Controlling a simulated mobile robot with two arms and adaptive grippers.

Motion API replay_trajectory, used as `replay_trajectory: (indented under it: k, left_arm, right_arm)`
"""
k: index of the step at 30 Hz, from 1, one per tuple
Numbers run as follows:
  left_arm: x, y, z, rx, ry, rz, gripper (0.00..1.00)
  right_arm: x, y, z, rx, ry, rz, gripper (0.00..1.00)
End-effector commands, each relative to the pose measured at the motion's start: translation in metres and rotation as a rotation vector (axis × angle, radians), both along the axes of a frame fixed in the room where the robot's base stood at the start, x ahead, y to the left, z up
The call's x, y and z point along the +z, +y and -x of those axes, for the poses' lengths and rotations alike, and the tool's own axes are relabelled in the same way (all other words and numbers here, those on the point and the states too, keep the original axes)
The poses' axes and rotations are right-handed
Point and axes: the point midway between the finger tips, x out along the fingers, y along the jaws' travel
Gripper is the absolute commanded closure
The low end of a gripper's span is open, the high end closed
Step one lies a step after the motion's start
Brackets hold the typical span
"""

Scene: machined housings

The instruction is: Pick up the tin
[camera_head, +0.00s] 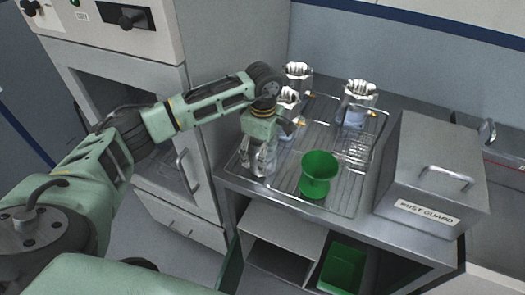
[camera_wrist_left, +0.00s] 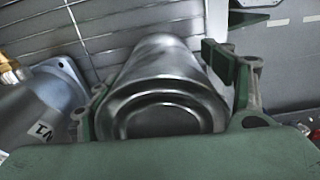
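The tin is a plain metal cylinder (camera_wrist_left: 165,90) with a ringed round end facing the left wrist camera. In the head view it is mostly hidden by my left gripper (camera_head: 259,160), which points down at the front left of the wire rack (camera_head: 335,200). In the left wrist view the fingers of my left gripper (camera_wrist_left: 165,95) stand on either side of the tin, close to its wall. Whether both fingers press on it cannot be told, nor whether the tin rests on the rack. My right gripper is not in view.
A green cup (camera_head: 317,178) stands right of my left gripper. Metal housings (camera_head: 298,72) (camera_head: 357,97) stand behind on the rack; a labelled one (camera_wrist_left: 45,110) is close beside the tin. A grey box marked RUST GUARD (camera_head: 432,175) is at the right; a cabinet (camera_head: 185,110) at the left.

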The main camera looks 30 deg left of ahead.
Motion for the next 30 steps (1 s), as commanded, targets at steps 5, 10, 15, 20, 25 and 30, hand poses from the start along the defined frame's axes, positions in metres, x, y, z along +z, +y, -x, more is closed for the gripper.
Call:
replay_trajectory:
  k: [5, 10, 15, 20, 25, 30]
  left_arm:
    - [0.0002, 0.0002, -0.0001, 0.000, 0.000, 0.000, 0.46]
    - [0.0000, 0.0002, 0.0000, 0.000, 0.000, 0.000, 0.61]
    - [-0.0001, 0.0002, 0.0001, 0.000, 0.000, 0.000, 0.76]
    - [0.0012, 0.0001, -0.0007, 0.001, -0.002, 0.000, 0.84]
    - [0.0014, 0.0002, -0.0008, 0.001, -0.003, 0.000, 0.84]
    - [0.0085, 0.0004, -0.0016, 0.000, -0.005, 0.000, 0.84]
  right_arm:
    - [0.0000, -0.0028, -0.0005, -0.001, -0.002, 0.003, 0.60]
    - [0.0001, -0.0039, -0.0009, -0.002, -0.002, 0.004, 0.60]
    - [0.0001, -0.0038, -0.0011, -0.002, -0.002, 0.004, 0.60]
    - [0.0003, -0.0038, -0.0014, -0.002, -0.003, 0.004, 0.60]
    - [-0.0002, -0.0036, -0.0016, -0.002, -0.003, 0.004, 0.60]
    - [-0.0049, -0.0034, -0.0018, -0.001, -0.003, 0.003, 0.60]
